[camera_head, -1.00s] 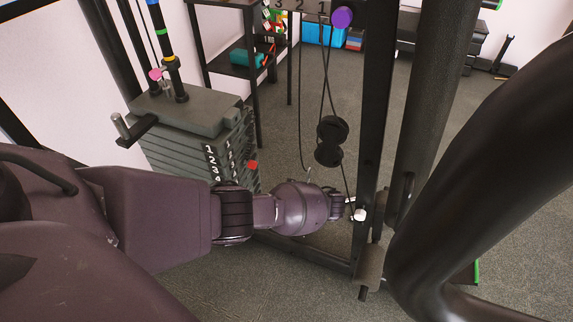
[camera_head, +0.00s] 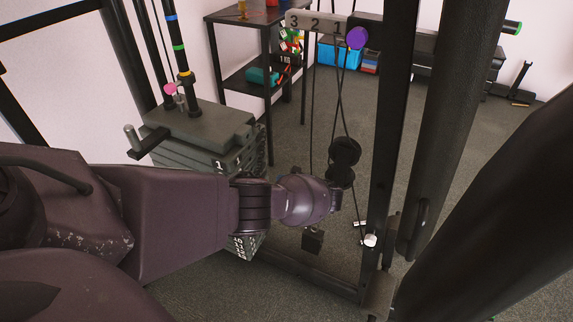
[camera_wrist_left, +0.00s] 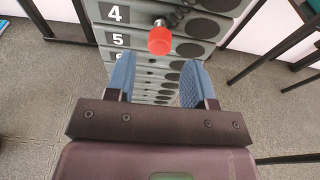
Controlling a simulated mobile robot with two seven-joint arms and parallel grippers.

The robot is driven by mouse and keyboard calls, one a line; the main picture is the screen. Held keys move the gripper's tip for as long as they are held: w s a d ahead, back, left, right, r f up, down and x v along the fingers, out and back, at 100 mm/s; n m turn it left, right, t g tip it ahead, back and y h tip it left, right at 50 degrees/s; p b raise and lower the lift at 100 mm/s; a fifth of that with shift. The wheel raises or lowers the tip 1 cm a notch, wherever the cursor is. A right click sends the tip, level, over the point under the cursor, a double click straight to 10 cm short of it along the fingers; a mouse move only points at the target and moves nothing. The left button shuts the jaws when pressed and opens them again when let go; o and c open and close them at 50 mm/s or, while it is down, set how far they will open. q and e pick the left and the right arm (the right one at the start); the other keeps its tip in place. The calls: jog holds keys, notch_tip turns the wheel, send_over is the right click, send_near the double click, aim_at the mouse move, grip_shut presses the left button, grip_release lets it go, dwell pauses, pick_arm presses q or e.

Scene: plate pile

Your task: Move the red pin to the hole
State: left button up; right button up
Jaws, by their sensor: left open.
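The red pin (camera_wrist_left: 161,40) sticks out from the front of the weight stack near the plates marked 4 and 5 in the left wrist view, with a dark coil behind it. My left gripper (camera_wrist_left: 157,68) is open, its two blue fingers on either side below the pin; it is empty. The numbered weight stack (camera_head: 204,128) stands left of centre in the head view, partly covered by my left arm, and the pin is hidden there. Dark round spots run down the plates; I cannot tell which is the task's hole. My right gripper is not in view.
Black frame posts (camera_head: 394,130) stand right of my left arm. A pulley (camera_head: 344,151) hangs on cables near its end. A dark shelf (camera_head: 250,78) stands behind the stack. Grey floor (camera_head: 460,150) is open farther back.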

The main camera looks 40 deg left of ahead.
pick_arm(q)
jog(key=shift+x, duration=3)
grip_shut()
